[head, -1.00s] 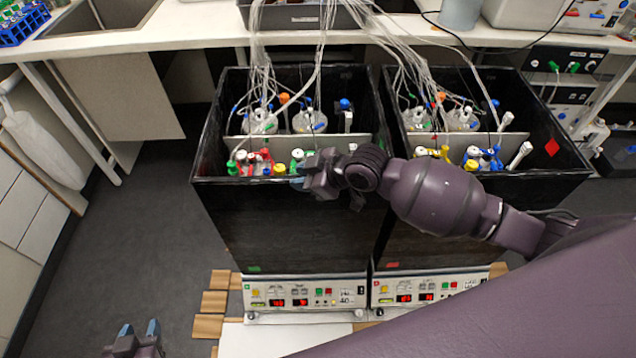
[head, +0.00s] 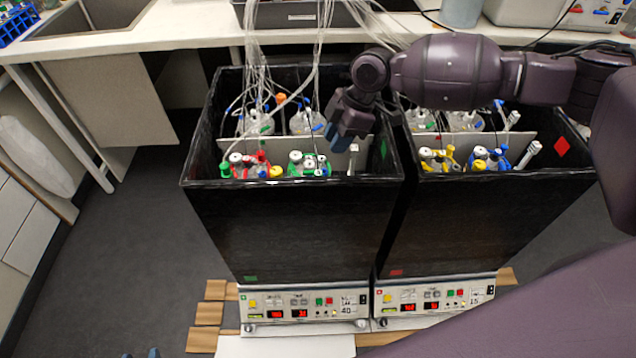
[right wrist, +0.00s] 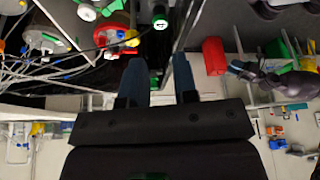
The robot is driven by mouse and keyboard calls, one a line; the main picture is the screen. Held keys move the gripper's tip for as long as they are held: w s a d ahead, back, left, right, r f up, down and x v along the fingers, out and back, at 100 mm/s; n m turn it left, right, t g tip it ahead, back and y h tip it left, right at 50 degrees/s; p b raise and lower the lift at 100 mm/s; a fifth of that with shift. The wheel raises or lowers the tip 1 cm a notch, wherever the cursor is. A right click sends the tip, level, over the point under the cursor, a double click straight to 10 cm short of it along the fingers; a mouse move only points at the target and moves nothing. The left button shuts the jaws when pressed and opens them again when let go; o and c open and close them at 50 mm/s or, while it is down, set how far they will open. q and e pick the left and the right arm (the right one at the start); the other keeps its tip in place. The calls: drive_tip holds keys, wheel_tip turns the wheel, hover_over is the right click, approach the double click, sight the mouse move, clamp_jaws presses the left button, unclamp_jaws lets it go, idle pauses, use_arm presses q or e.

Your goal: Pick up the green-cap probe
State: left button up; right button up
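Green caps show in the front compartment of the left black box (head: 290,225). One green cap (head: 226,170) is at its left end, and a green-collared bottle (head: 309,164) stands near the middle. A slim white probe (head: 352,158) stands right of that bottle; its cap colour is unclear. My right gripper (head: 340,138) hangs fingers-down over the box, above and left of this probe. In the right wrist view its fingers (right wrist: 160,82) are apart with nothing between them. A pale probe with a green cap (right wrist: 160,18) lies beyond the fingertips. My left gripper (head: 140,354) barely shows, its tips apart.
A right black box (head: 480,225) stands beside the left one, with yellow- and blue-collared bottles. Tubes run from both boxes to the white bench (head: 150,42) behind. A grey divider (head: 285,146) splits the left box. The dark floor (head: 110,260) at left is clear.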

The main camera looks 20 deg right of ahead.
sight(319, 172)
drive_tip(key=x, duration=1)
drive_tip(key=shift+f+b, duration=0.1)
drive_tip(key=shift+b, duration=0.3)
clamp_jaws()
